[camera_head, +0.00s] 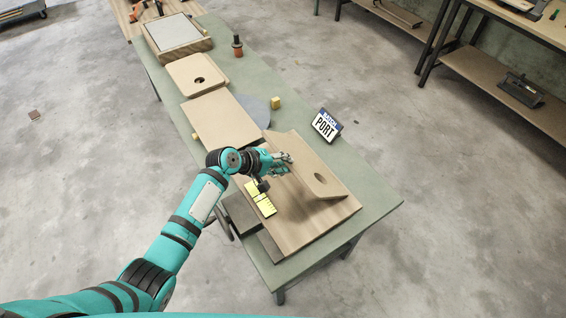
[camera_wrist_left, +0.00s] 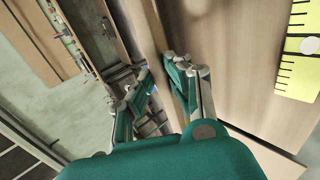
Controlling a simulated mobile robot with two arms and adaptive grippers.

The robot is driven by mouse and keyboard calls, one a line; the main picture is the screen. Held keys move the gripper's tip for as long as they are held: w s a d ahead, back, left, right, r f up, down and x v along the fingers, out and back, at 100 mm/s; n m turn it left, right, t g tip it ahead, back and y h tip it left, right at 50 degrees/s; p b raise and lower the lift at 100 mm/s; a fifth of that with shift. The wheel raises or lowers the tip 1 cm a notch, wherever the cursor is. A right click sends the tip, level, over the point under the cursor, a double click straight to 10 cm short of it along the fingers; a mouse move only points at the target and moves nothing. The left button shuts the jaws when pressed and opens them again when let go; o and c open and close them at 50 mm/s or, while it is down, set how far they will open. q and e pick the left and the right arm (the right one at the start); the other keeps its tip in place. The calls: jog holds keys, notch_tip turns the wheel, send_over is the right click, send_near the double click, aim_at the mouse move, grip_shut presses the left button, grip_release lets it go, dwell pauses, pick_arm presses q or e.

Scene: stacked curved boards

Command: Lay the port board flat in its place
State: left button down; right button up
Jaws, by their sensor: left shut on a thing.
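My left gripper (camera_head: 284,160) is shut on the edge of a pale wooden board with a round hole, which I take for the port board (camera_head: 325,187). The board is tilted up from the wider wooden boards (camera_head: 291,226) beneath it. In the left wrist view the fingers (camera_wrist_left: 160,92) sit on either side of a thin board edge. A "PORT" sign (camera_head: 327,126) stands on the table beyond the board. The board's underside and its contact below are hidden. My right gripper is not in view.
A yellow measuring strip (camera_head: 260,198) lies left of the held board; it also shows in the left wrist view (camera_wrist_left: 299,45). Further up the green table (camera_head: 365,187) lie a plain board (camera_head: 222,117), another holed board (camera_head: 190,72) and a small yellow block (camera_head: 276,103).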

pick_arm(q)
jog(key=c, duration=1.3)
grip_release()
jog(key=shift+c, duration=0.2)
jog(key=shift+s+a+f+b, duration=0.2)
jog(key=shift+a+f, duration=0.05)
jog(key=shift+f, duration=0.15)
jog(key=shift+s+a+f+b, duration=0.15)
jog(key=shift+a+f+b, duration=0.05)
jog(key=shift+f, duration=0.2)
jog(key=shift+s+a+f+b, duration=0.15)
jog(key=shift+a+f+b, duration=0.1)
jog(key=shift+f, duration=0.2)
jog(key=shift+s+a+f+b, duration=0.1)
jog(key=shift+a+f+b, duration=0.1)
jog(key=shift+f, duration=0.25)
jog(key=shift+s+a+f+b, duration=0.15)
jog(key=shift+f+b, duration=0.15)
jog(key=shift+f, duration=0.15)
jog(key=shift+s+a+f+b, duration=0.1)
jog(key=shift+f+b, duration=0.2)
jog(key=shift+f, duration=0.15)
